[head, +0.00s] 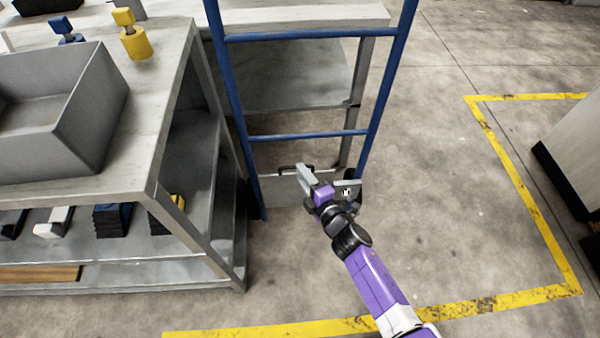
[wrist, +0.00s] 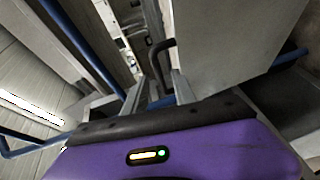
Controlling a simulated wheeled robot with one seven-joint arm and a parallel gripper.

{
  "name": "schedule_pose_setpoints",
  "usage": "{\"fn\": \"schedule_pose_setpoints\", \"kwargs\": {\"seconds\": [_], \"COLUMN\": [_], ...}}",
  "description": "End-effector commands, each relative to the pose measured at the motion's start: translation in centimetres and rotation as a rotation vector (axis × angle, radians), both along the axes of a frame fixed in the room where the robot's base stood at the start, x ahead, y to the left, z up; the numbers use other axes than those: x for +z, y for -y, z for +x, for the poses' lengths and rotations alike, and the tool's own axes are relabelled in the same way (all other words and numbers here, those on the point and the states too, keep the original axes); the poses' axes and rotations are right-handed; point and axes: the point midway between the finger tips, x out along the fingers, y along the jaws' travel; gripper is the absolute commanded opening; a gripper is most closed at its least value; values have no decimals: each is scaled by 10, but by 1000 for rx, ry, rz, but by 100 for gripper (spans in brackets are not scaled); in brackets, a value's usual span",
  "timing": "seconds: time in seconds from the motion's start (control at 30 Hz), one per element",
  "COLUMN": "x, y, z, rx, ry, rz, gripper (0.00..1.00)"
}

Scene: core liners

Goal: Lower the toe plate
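The blue hand truck (head: 296,136) stands upright against the shelving. Its grey toe plate (head: 278,190) is folded up against the lower frame, and it shows large in the wrist view (wrist: 235,40). A dark handle (head: 292,167) is on the plate's upper edge. In the wrist view the handle (wrist: 160,50) is just beyond my fingertips, roughly in line with the gap between them. My gripper (head: 327,178) is open in front of the plate's right part, and its fingers (wrist: 158,90) show apart. Whether the handle lies between the fingers is hard to tell.
A workbench (head: 130,110) stands at the left with a grey bin (head: 65,115) on it and several items on its lower shelf. Yellow lines (head: 500,303) mark the floor. A pale cabinet (head: 575,140) is at the right. The floor in front of the truck is clear.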

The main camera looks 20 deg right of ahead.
Motion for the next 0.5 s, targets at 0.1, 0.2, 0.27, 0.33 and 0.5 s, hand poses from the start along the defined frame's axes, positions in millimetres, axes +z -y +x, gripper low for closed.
{"fn": "schedule_pose_setpoints", "kwargs": {"seconds": [0.1,0.2,0.27,0.33,0.5], "x": [-3,-3,-3,-3,-3], "y": [-1,-2,-2,-2,-2], "z": [12,17,18,18,18], "rx": [0,0,0,0,0], "ry": [0,0,0,0,0], "rz": [0,0,1,1,1], "gripper": [32,32,32,32,29]}}
